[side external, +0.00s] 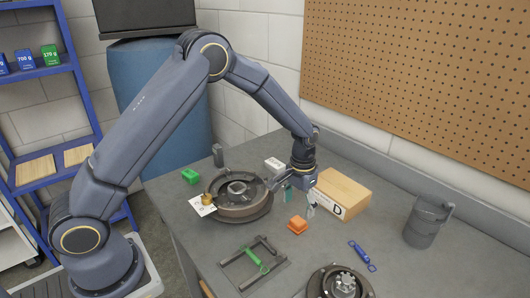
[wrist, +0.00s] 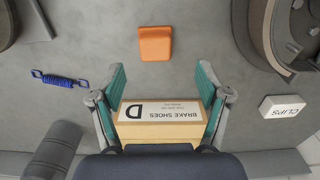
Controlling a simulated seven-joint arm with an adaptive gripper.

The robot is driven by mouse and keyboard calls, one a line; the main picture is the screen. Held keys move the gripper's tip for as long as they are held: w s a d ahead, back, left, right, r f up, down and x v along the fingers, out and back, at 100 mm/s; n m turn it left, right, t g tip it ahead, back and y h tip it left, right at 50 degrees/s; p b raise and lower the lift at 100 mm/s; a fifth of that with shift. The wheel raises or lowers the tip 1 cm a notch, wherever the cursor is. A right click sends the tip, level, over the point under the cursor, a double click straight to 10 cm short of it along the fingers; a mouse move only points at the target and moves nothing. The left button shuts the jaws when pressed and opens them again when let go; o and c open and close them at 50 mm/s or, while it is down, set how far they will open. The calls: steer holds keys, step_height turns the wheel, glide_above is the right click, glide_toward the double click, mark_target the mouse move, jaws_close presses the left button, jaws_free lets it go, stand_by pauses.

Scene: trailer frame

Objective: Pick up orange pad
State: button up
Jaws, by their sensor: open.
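The orange pad (side external: 298,225) lies flat on the grey table, in front of the box marked D in the side view. In the wrist view the orange pad (wrist: 155,42) is at the top centre, beyond my fingertips and apart from them. My gripper (side external: 297,197) is above the table near the box, pointing down. In the wrist view my gripper (wrist: 158,80) is open, its two teal-padded fingers spread with nothing held between them. The cardboard box labelled "BRAKE SHOES D" (wrist: 160,122) appears below and between the fingers.
A blue spring tool (side external: 362,255) and a grey jug (side external: 428,222) are to the right. A round brake drum (side external: 243,212) is left of the pad. A green-handled frame (side external: 252,264) and another hub (side external: 338,284) are in front. A white clips box (wrist: 284,106) is right in the wrist view.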

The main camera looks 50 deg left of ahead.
mark_target(298, 221)
steer(key=shift+s+d+f, duration=0.1)
steer(key=shift+d+f, duration=0.05)
steer(key=shift+f, duration=1.4)
steer(key=shift+d+f, duration=0.15)
steer(key=shift+f, duration=1.4)
steer(key=c, duration=1.1)
